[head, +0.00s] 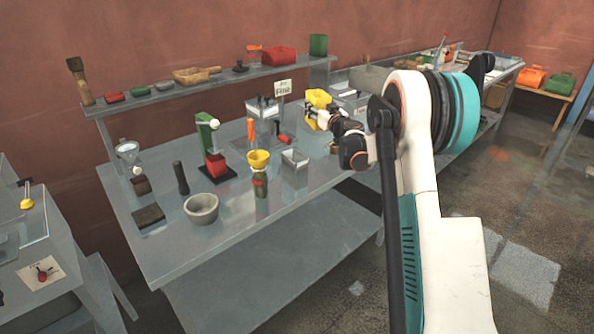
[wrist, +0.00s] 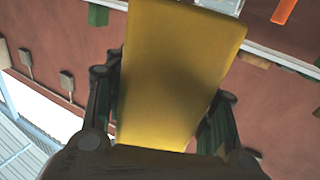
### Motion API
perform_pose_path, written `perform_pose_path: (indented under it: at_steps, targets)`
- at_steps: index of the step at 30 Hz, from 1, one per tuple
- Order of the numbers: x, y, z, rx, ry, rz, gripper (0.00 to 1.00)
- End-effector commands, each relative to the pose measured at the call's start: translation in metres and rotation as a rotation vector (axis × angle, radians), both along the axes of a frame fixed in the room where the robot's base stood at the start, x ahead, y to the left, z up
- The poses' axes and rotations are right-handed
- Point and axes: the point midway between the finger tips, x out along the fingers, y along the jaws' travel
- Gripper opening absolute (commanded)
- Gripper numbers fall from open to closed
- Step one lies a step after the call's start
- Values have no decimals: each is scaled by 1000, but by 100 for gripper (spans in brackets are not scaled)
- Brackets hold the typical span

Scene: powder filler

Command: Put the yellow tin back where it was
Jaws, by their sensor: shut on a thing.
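The yellow tin (head: 318,97) is held up by my gripper (head: 312,119) over the back right part of the workbench in the head view. In the wrist view the yellow tin (wrist: 180,75) fills the middle, between the two dark fingers of my gripper (wrist: 165,110). My gripper is shut on it. The tin looks tilted in the wrist view. Whether its bottom touches anything is hidden behind my gripper and arm.
A clear box with a sign (head: 283,88) stands left of the tin. A yellow funnel (head: 259,158), a metal tin (head: 295,158), a grey bowl (head: 201,208) and a green stand (head: 208,135) stand on the bench (head: 150,255). A raised shelf (head: 215,80) runs behind. The front bench edge is clear.

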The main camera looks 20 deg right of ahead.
Motion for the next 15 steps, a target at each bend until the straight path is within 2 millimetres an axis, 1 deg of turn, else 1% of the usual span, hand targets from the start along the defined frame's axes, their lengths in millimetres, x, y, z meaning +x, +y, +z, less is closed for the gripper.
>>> perform_pose_path:
  at_steps: [1,3,5,8,9,15]
  targets:
    - [-1,-11,0,0,0,-14,23]
    - [-1,-19,-5,0,0,-23,23]
    - [-1,-21,-14,0,0,-26,23]
    - [-1,-21,-36,0,0,-26,23]
    - [-1,-21,-47,0,0,-26,23]
    - [-1,-20,-96,0,0,-25,23]
